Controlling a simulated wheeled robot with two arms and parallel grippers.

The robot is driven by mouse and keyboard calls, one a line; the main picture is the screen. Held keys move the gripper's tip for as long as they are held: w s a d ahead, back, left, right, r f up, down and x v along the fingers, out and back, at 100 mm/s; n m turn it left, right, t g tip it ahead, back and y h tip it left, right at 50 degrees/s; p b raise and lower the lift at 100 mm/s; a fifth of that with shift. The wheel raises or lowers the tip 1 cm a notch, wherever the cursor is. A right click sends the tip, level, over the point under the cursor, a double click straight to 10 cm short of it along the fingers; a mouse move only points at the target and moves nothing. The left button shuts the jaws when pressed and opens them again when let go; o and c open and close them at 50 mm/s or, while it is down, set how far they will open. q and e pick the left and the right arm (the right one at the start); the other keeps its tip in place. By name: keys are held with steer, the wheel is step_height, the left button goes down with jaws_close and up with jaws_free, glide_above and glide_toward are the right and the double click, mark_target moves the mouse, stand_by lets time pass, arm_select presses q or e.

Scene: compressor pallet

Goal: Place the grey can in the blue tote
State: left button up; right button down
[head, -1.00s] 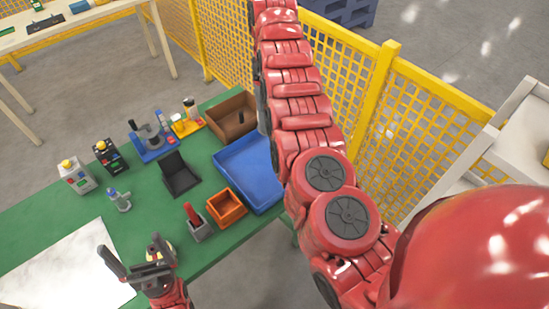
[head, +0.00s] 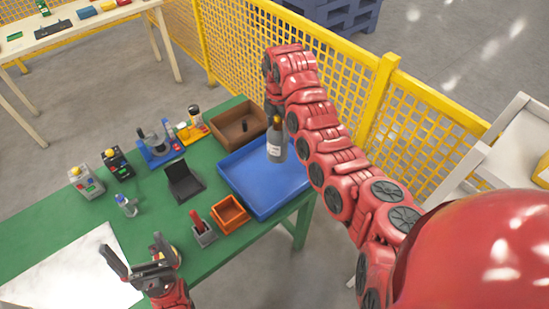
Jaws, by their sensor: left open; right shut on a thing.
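The grey can (head: 277,147) has a pale label and hangs upright from my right gripper (head: 275,120). The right gripper is shut on its top, and its fingers are partly hidden by the arm. In the picture the can overlaps the back of the blue tote (head: 247,200) and seems to be above it; its exact height is hard to tell. The tote is a shallow blue tray on the green table, and its right side is partly covered by my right arm. My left gripper (head: 139,259) is open and empty over the front of the table.
A brown box (head: 232,141) stands behind the tote, and a small orange bin (head: 228,217) in front. A black stand (head: 184,184) and a grey holder with a red item (head: 203,228) are to the left. A yellow fence (head: 345,90) runs behind the table.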

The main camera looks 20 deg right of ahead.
mark_target(278, 145)
step_height(278, 145, down, 3)
steer(key=shift+f+p, duration=0.85)
steer(key=shift+f, duration=0.1)
step_height(278, 145, down, 2)
steer(key=shift+f+p, duration=0.15)
steer(key=shift+p, duration=0.3)
steer(key=shift+f, duration=0.4)
jaws_free()
steer(key=shift+f, duration=0.1)
